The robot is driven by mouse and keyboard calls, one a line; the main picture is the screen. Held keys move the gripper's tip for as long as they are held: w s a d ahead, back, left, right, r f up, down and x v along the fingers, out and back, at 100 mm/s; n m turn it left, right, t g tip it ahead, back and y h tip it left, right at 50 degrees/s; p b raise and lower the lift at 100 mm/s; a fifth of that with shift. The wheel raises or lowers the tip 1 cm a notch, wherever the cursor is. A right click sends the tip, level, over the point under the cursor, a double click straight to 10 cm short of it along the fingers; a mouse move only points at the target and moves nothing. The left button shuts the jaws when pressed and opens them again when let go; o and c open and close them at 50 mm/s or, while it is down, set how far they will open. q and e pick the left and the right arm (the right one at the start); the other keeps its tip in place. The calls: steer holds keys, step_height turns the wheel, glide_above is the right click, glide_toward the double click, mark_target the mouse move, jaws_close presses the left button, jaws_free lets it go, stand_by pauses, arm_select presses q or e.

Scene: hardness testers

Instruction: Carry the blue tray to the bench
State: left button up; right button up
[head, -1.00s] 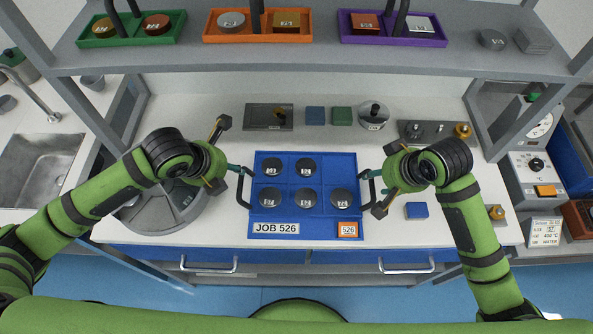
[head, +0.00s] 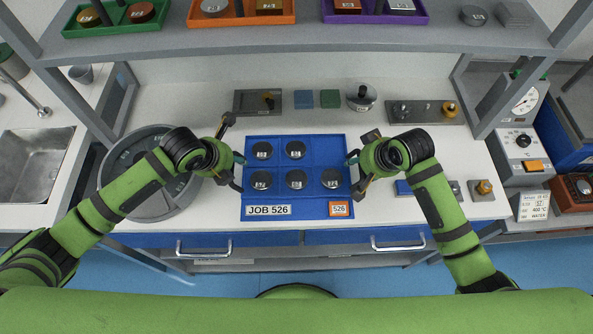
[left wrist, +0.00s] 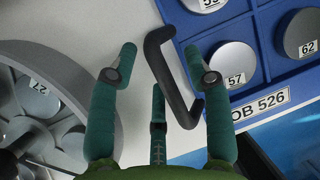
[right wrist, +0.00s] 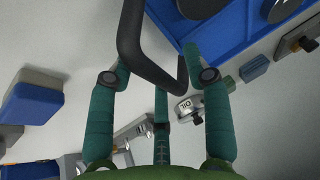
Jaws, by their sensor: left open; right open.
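The blue tray (head: 310,211) lies flat on the white bench top, near its front edge. It holds several dark round discs (head: 296,179) and a "JOB 526" label. My left gripper (head: 236,170) is at the tray's left side, open. In the left wrist view the black left handle (left wrist: 172,88) lies between its spread fingers (left wrist: 164,62). My right gripper (head: 358,170) is at the tray's right side, open. In the right wrist view the black right handle (right wrist: 150,62) passes between and above its fingers (right wrist: 158,75). Whether the fingers touch the handles I cannot tell.
A round grey carousel (head: 150,205) stands left of the tray, close to my left arm. A blue block (head: 404,187) lies right of it. Fixtures (head: 362,98) line the bench's back. A shelf (head: 300,35) with colored trays hangs above. A tester (head: 520,140) stands far right.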

arm_select(q)
steer(key=shift+s, duration=0.1)
jaws_close()
arm_select(e)
steer(key=shift+s, duration=0.1)
jaws_close()
